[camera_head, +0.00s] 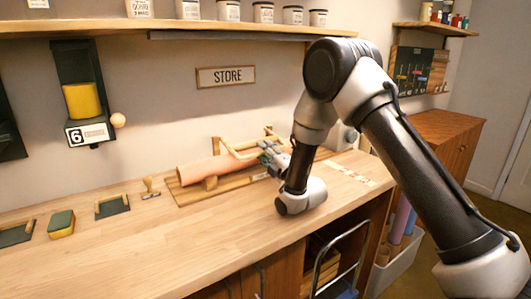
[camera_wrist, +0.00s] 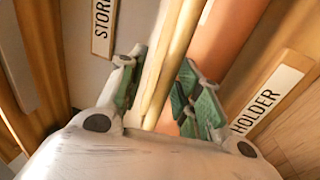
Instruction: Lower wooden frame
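The wooden frame (camera_head: 232,150) is a light bar structure standing by a salmon-coloured roll (camera_head: 214,169) on the wooden board of the holder (camera_head: 186,199). My gripper (camera_head: 270,156) is at the right part of the frame, low over the bench. In the wrist view, the pale bars of the frame (camera_wrist: 166,62) run between the two green-padded fingers of my gripper (camera_wrist: 158,92). A strip of the roll (camera_wrist: 221,45) shows between bar and right finger, so the fingers look apart. Contact on the left finger cannot be made out.
A HOLDER label (camera_wrist: 267,99) lies beside the right finger. A STORE sign (camera_head: 226,76) hangs on the wall behind. A shelf (camera_head: 120,28) with jars runs overhead. A stamp (camera_head: 150,187) and a sponge block (camera_head: 61,223) sit at left; the front bench surface is clear.

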